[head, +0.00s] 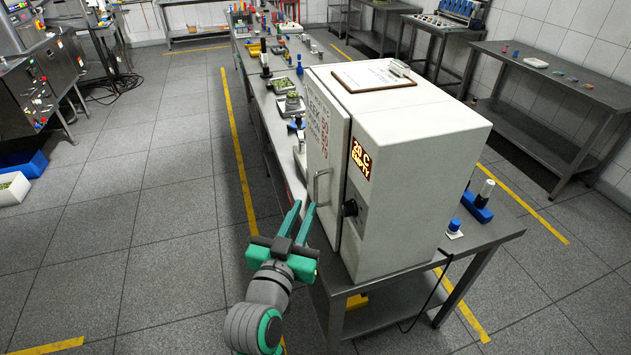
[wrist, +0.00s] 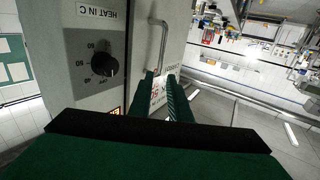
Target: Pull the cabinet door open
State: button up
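The cabinet (head: 420,135) is a large white box on a steel bench. Its door (head: 318,150) is a pale lettered panel on the left side and looks shut or nearly shut against the body. A metal bar handle (head: 321,187) stands upright on the door; it also shows in the wrist view (wrist: 164,42). My gripper (head: 303,206) is just left of the handle, fingers pointing towards it. The fingers are apart with a narrow gap, and nothing shows gripped. In the wrist view, the handle's far end lies close to the fingertips (wrist: 160,77); contact cannot be told.
A black dial (head: 350,208) sits on the cabinet's front panel beside the door. A clipboard (head: 374,77) lies on top. Small items, including a dish (head: 291,105), stand on the bench (head: 470,238) beside the door. The floor (head: 165,215) to the left is clear.

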aim_at(315, 183)
jog(key=x, duration=1)
jog(key=shift+w, duration=0.4)
grip_shut()
